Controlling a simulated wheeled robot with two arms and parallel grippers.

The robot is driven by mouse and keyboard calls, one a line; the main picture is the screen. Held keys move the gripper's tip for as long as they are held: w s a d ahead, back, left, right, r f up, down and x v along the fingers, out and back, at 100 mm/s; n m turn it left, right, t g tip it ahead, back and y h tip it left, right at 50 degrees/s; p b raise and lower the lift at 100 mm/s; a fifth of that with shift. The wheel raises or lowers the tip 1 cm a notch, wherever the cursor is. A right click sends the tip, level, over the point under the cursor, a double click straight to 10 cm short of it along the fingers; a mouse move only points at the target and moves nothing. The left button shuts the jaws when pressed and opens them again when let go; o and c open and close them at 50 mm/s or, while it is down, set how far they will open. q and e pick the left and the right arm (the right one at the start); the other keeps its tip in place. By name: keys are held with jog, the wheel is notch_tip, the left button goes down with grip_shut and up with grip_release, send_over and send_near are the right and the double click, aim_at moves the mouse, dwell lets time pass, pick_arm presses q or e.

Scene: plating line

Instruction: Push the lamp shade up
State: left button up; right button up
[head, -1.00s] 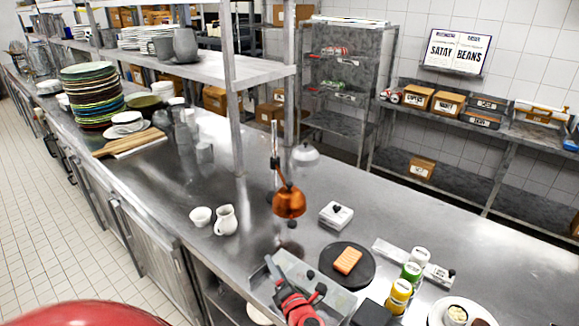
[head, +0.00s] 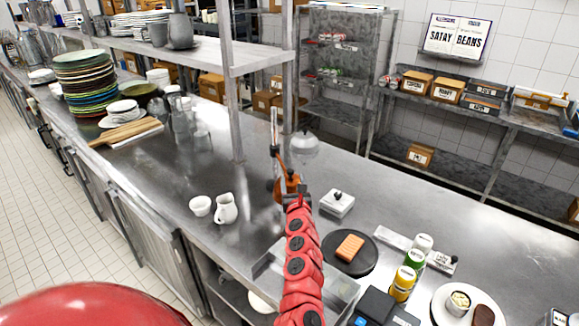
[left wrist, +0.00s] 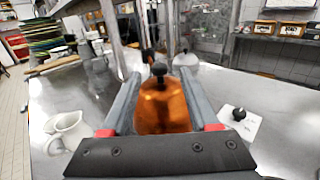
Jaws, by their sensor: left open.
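The copper lamp shade (left wrist: 163,110), with a dark knob on top, sits between the two fingers of my open left gripper (left wrist: 159,80) in the left wrist view. I cannot tell whether the fingers touch it. In the head view, my red left arm reaches over the counter, and its gripper (head: 293,190) covers most of the shade (head: 291,179). The lamp's upright post (head: 274,130) rises just behind. My right gripper is not in view.
A white jug (head: 226,208) and cup (head: 200,206) stand left of the lamp. A white lidded box (head: 337,203) and a dark round plate (head: 360,265) with an orange block are to the right. A shelf post (head: 234,120) stands behind.

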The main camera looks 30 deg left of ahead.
pick_arm(q)
jog(key=x, duration=0.6)
jog(key=shift+w+a, duration=0.2)
jog(key=shift+w, duration=0.05)
jog(key=shift+w+a+f+b, duration=0.15)
jog(key=shift+w+a+b, duration=0.2)
jog(key=shift+w, duration=0.25)
jog(key=shift+w+a, duration=0.3)
jog(key=shift+a, duration=0.2)
grip_shut()
dwell(0.5)
